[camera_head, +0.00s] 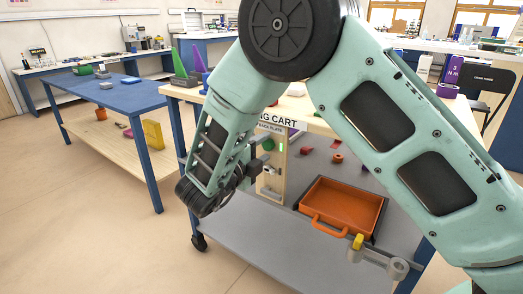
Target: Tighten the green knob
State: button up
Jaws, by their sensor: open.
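A round green knob (268,144) shows on a pale upright panel (272,182) below the cart's sign, just right of my forearm. My gripper (252,172) is left of the panel and a little lower than the knob. Its jaws are open, small in the picture and partly hidden by my wrist. I see nothing held between them. It looks apart from the knob, but the exact gap cannot be told.
An orange tray (340,207) with a handle sits on the cart's grey lower shelf (275,238). A grey part with a yellow piece (358,241) lies at the shelf's front right. A blue table (115,95) stands left, with open floor between.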

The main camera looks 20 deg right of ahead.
jog(key=p+v, duration=0.2)
jog(key=v, duration=1.5)
jog(key=shift+s+a, duration=0.15)
jog(key=shift+s, duration=0.05)
